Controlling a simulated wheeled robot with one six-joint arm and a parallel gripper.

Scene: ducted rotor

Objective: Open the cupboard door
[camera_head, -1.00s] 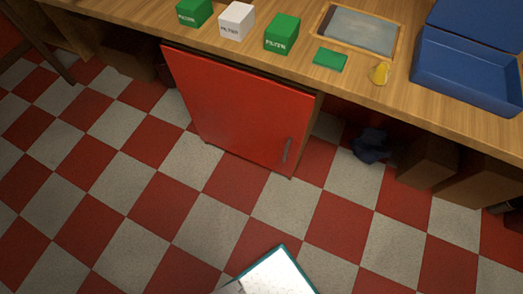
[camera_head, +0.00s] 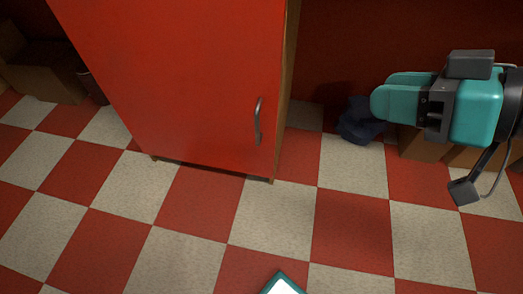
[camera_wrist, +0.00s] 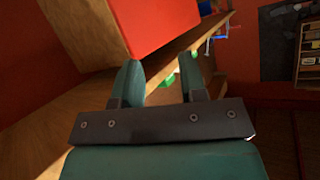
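The red cupboard door (camera_head: 190,80) fills the upper left of the head view and looks shut against the wooden cupboard side (camera_head: 287,90). Its grey vertical handle (camera_head: 257,121) is near the door's right edge. My gripper (camera_head: 385,97) is to the right of the handle, apart from it, with teal fingers pointing left. In the wrist view, the two fingers of my gripper (camera_wrist: 161,78) stand apart with nothing between them. A red surface (camera_wrist: 155,20), probably the cupboard front, shows beyond the left finger. The handle cannot be made out there.
A dark blue crumpled thing (camera_head: 360,122) lies on the floor right of the cupboard. Cardboard boxes (camera_head: 415,143) stand behind my gripper, and another box (camera_head: 45,70) is at far left. The checkered floor (camera_head: 265,215) before the door is clear.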

